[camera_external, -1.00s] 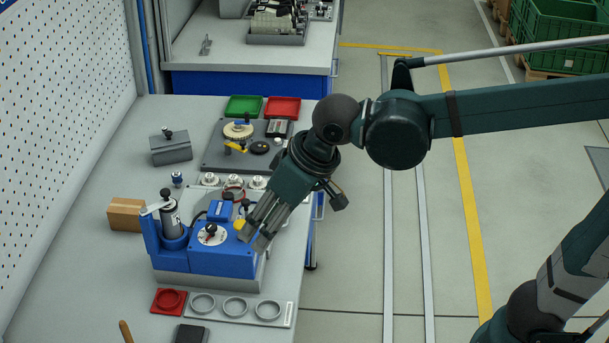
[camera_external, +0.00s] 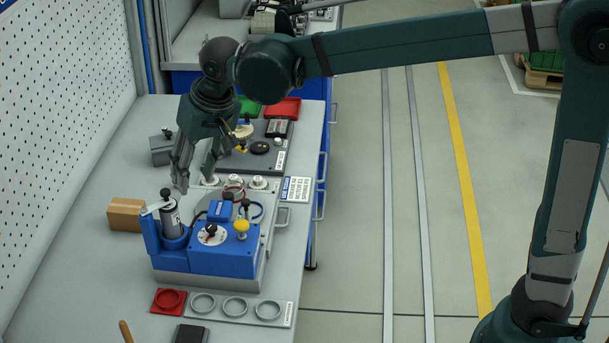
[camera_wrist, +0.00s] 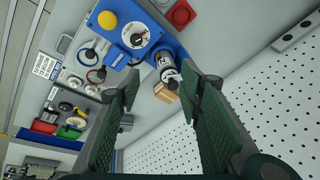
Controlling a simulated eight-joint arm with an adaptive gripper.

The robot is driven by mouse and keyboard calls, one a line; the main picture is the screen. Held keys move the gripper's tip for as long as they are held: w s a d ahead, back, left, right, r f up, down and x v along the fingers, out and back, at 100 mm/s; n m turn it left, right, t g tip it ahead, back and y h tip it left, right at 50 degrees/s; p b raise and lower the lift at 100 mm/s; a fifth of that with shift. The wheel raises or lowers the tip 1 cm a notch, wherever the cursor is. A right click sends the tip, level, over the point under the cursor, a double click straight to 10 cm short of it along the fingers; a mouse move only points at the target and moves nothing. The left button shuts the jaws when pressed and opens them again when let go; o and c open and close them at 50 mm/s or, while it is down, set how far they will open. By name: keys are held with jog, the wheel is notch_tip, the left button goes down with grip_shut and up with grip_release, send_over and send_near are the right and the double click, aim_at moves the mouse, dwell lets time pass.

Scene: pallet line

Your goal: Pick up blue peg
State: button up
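No blue peg can be made out clearly now. In the earlier external view, a small blue-and-silver piece stood on the bench between the grey block and the cardboard box, and a small blue piece lay on the dark board; my gripper and arm now cover or crowd these spots. My gripper (camera_external: 193,183) points down over the bench, left of the white-capped fittings. In the wrist view my gripper (camera_wrist: 160,82) shows two green fingers spread apart with nothing between them.
A blue machine (camera_external: 225,255) with a yellow button (camera_external: 241,226) and a silver cylinder (camera_external: 170,218) stands in front. A cardboard box (camera_external: 125,215) sits left, a grey block (camera_external: 160,150) behind. A red tray (camera_external: 283,107) is at the back. The pegboard wall (camera_external: 60,120) bounds the left.

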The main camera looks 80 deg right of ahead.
jog(key=w+d+f+m+g+p, duration=0.1)
jog(key=w+d+f+m+p, duration=0.1)
jog(key=w+d, duration=0.6)
jog(key=w+d+f+m+p, duration=0.1)
jog(key=w+d+f+m, duration=0.1)
jog(key=d+f, duration=0.4)
jog(key=w+d+f+m+g+p, duration=0.1)
jog(key=w+d+f, duration=0.4)
jog(key=d, duration=0.6)
jog(key=w+d+f+m+g+y+p, duration=0.1)
jog(key=w+d+f+m+p, duration=0.1)
jog(key=d+f, duration=0.6)
jog(key=shift+w+d+f+m+p, duration=0.3)
jog(key=shift+w+d+m, duration=0.45)
jog(key=shift+m, duration=0.55)
jog(key=shift+d+f, duration=0.2)
jog(key=shift+f, duration=0.1)
jog(key=shift+f, duration=1.25)
jog(key=shift+d+f, duration=0.15)
jog(key=shift+f, duration=1.15)
jog(key=shift+d+f, duration=0.1)
jog(key=shift+f, duration=1.2)
